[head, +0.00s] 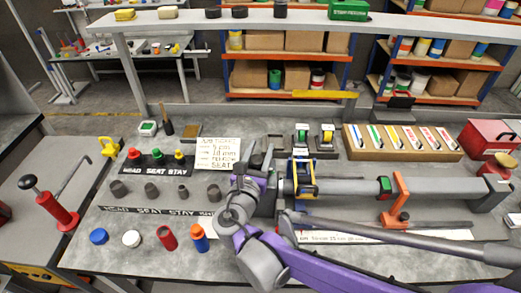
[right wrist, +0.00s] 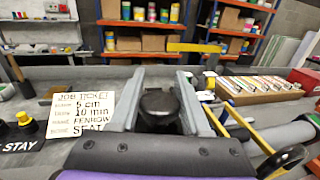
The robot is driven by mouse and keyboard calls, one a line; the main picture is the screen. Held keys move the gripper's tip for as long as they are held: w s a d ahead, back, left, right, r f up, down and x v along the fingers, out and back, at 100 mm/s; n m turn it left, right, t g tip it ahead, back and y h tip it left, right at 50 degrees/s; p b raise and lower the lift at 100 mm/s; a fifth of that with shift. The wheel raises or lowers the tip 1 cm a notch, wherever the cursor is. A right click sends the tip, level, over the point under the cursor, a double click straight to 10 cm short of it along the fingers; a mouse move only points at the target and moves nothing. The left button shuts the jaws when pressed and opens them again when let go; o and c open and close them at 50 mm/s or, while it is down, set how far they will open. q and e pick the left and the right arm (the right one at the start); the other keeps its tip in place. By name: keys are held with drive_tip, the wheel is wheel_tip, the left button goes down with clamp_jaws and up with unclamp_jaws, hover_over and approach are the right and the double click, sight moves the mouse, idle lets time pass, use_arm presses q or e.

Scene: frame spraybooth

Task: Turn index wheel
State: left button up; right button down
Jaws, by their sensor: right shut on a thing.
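My right gripper (head: 262,168) is at the left end of a grey horizontal tube fixture (head: 340,187) on the bench. In the right wrist view its two grey fingers (right wrist: 160,82) stand on either side of a dark rounded piece (right wrist: 160,104), and they are shut on it. This piece looks like the index wheel, but its rim and markings are largely hidden. In the head view my wrist and the fingers hide the wheel. My left gripper is not in view.
A wooden tray (head: 402,143) of coloured strips lies at back right.

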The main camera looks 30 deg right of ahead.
sight(253, 164)
drive_tip(key=shift+c, duration=1.8)
unclamp_jaws()
drive_tip(key=shift+a, duration=0.1)
drive_tip(key=v, duration=1)
drive_tip(key=shift+s+a+b, duration=0.2)
drive_tip(key=shift+s+b, duration=0.1)
drive_tip(key=m+g+h+b, duration=0.1)
drive_tip(key=b, duration=0.1)
drive_tip(key=w+a+m+g+h+b, duration=0.1)
drive_tip(key=g+b, duration=0.1)
drive_tip(key=w+m+g+h+b, duration=0.1)
drive_tip(key=b, duration=0.2)
drive_tip(key=shift+w+a+f+m+g, duration=0.1)
drive_tip(key=shift+a+f+m+g, duration=0.1)
drive_tip(key=shift+f+m+g, duration=0.15)
drive_tip(key=shift+w+r+m+g+h+b, duration=0.25)
drive_tip(key=shift+r+m+g+h+b, duration=0.1)
drive_tip(key=shift+m+g+h, duration=0.25)
drive_tip(key=shift+n, duration=0.25)
drive_tip(key=x, duration=1)
drive_tip(key=shift+w+d, duration=0.1)
drive_tip(key=shift+d, duration=0.15)
